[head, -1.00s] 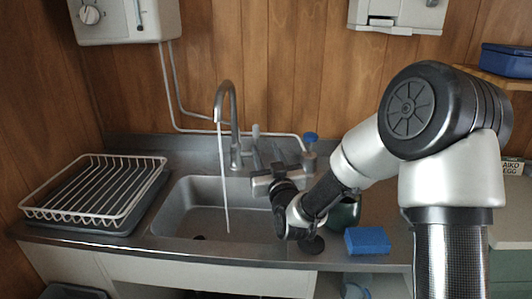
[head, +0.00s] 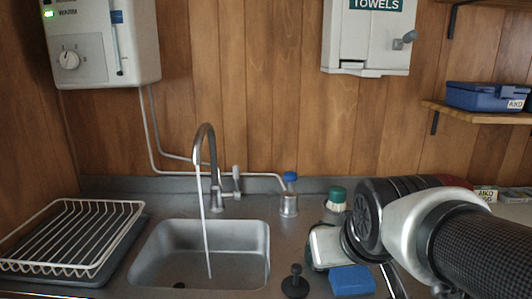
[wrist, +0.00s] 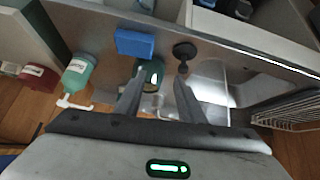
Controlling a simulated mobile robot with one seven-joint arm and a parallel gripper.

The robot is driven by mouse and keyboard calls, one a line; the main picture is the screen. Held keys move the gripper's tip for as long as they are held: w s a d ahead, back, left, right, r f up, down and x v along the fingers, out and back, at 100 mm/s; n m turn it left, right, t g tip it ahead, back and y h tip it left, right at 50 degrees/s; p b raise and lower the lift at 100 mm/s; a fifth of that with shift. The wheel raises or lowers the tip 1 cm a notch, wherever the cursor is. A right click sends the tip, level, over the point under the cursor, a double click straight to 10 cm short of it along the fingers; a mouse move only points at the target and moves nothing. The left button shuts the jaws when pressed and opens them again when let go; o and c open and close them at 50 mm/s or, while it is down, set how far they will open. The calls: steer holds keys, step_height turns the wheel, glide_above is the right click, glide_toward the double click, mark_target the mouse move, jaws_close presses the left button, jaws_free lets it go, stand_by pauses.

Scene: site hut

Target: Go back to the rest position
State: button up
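My gripper (wrist: 157,100) shows in the wrist view with its two fingers spread apart and nothing held. Below and beyond the fingers lies the counter, with a dark green mug (wrist: 151,73) showing in the gap between them. The green mug (head: 317,262) is partly hidden there by my arm.
Water runs from the tap (head: 206,150) into the sink (head: 160,262). A drying rack (head: 75,235) stands left. A black plug (head: 295,281) and blue sponge (head: 351,280) lie near the front edge. A soap bottle (wrist: 78,73) shows in the wrist view.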

steer(key=s+d+m+g, duration=0.1)
steer(key=s+g, duration=0.1)
steer(key=s, duration=0.7)
step_height(320, 180, up, 21)
steer(key=p, duration=2.2)
steer(key=shift+w+d, duration=0.2)
steer(key=shift+w, duration=0.05)
steer(key=shift+c, duration=0.5)
